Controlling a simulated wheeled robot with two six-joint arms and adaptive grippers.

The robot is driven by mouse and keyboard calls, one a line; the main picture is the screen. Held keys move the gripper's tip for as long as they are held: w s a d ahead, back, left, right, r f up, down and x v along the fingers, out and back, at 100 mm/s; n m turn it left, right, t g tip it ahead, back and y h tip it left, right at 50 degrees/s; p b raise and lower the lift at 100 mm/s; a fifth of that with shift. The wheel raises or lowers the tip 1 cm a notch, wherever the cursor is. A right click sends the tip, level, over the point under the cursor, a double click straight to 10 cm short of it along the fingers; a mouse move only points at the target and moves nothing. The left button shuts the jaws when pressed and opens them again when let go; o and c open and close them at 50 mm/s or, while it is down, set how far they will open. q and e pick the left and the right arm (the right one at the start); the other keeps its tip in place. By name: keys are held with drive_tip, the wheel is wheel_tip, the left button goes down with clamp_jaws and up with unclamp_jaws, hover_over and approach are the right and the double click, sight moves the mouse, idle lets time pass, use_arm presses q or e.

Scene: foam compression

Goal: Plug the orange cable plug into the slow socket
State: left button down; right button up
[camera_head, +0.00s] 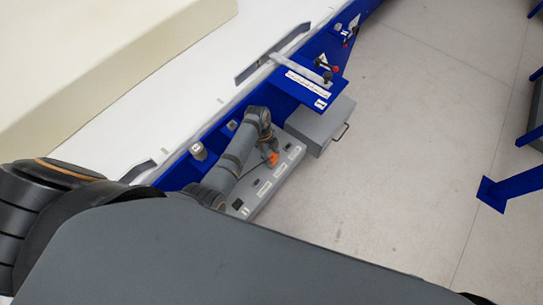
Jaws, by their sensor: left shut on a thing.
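The orange cable plug (273,160) shows as a small orange patch above the grey socket panel (249,206). A thin dark cable appears to run from it toward the lower left. My left gripper (270,151) is shut on the plug, pointing down at the panel. The panel carries several dark sockets and white labels. The labels are too small to read, so I cannot tell which socket is the slow one. I cannot tell whether the plug touches the panel. My left arm hides part of the panel. My right gripper is not in view.
A blue frame (316,98) with a shelf, labels and small knobs runs along the white and cream machine (120,75). A grey drawer box (322,124) with a handle sits beyond the panel. The floor (400,150) to the right is clear, with blue posts at the far right.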

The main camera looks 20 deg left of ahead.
sight(274, 158)
use_arm(q)
drive_tip(key=shift+f+b, duration=0.35)
drive_tip(key=shift+f, duration=0.2)
drive_tip(key=c, duration=0.8)
unclamp_jaws()
drive_tip(key=shift+r, duration=0.1)
drive_tip(key=shift+r+p, duration=0.7)
drive_tip(key=shift+p, duration=0.25)
drive_tip(key=shift+d+p+v, duration=0.25)
drive_tip(key=shift+p+v, duration=0.85)
drive_tip(key=shift+p, duration=0.2)
drive_tip(key=shift+d+p+v, duration=0.25)
drive_tip(key=shift+p+v, duration=0.9)
drive_tip(key=shift+p, duration=0.15)
drive_tip(key=shift+s, duration=0.2)
